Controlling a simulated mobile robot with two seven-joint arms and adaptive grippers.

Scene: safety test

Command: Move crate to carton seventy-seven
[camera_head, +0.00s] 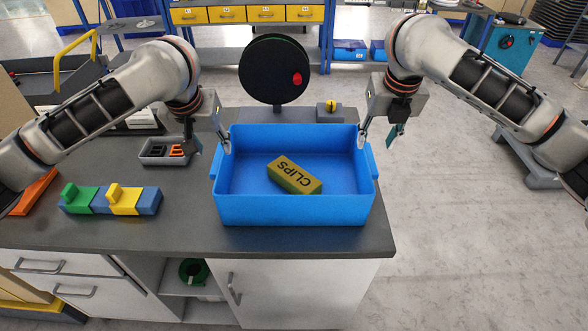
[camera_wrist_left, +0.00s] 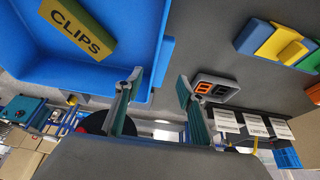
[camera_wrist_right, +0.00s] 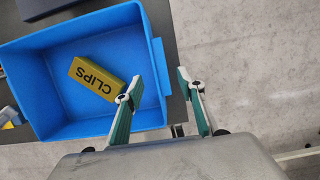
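The blue crate (camera_head: 295,210) stands on the dark worktop near its right front corner, with a yellow CLIPS box (camera_head: 294,175) inside. The crate also shows in the left wrist view (camera_wrist_left: 115,20) and the right wrist view (camera_wrist_right: 45,60). My left gripper (camera_head: 208,148) is open and empty at the crate's left end. My right gripper (camera_head: 378,138) is open and empty at the right end. In both wrist views the crate's end tab appears between the finger directions; I cannot tell whether any finger touches it. I cannot identify a carton seventy-seven.
A grey tray (camera_head: 165,152) and colored blocks (camera_head: 110,200) lie left of the crate. A black disc with a red knob (camera_head: 274,70) and a grey box with a yellow button (camera_head: 330,112) stand behind it. Floor (camera_head: 460,220) right of the worktop is open.

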